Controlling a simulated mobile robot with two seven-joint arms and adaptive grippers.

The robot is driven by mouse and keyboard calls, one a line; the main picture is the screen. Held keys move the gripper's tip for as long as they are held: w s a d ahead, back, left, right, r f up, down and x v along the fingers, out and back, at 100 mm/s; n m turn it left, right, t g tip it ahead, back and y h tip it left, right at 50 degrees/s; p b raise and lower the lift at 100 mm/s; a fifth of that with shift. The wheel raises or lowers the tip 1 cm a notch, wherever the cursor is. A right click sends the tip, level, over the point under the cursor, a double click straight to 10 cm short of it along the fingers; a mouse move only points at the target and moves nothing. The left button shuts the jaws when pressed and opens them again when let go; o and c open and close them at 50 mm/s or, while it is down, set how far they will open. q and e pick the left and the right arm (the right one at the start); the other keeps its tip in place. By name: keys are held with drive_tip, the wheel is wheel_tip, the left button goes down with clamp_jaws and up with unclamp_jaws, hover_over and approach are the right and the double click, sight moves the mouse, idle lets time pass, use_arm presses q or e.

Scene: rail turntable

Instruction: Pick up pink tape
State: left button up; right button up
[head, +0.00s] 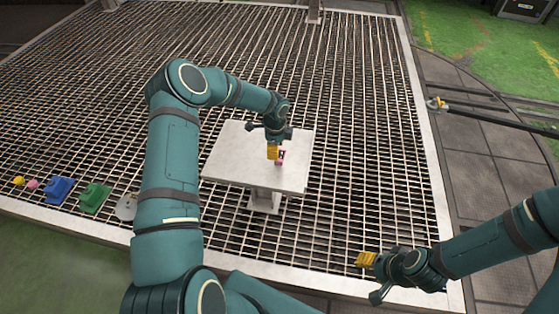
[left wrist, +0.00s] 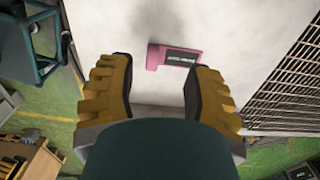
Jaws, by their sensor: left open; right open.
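The pink tape (head: 279,162) lies on the small white table (head: 230,158), near its right part. It also shows in the left wrist view (left wrist: 155,57) as a pink piece with a dark, lettered strip along its right part. My left gripper (head: 272,153) is over the table right by the tape and partly hides it in the head view. In the left wrist view its yellow fingers (left wrist: 155,92) are apart with nothing between them, and the tape lies beyond the fingertips. My right gripper (head: 364,259) is open and empty, off to the lower right over the grating.
The white table stands on a pedestal on a wide metal grating (head: 350,130). A yellow ball (head: 18,181), a pink object (head: 33,184), a blue block (head: 59,189), a green block (head: 94,197) and a pale disc (head: 126,207) lie along the front left. The tabletop is otherwise clear.

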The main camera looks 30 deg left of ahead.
sight(281, 156)
use_arm(q)
drive_tip(key=f, duration=0.5)
drive_tip(key=shift+s+d+f, duration=0.15)
drive_tip(key=shift+s+f, duration=0.15)
drive_tip(key=shift+s, duration=0.05)
drive_tip(key=c, duration=0.8)
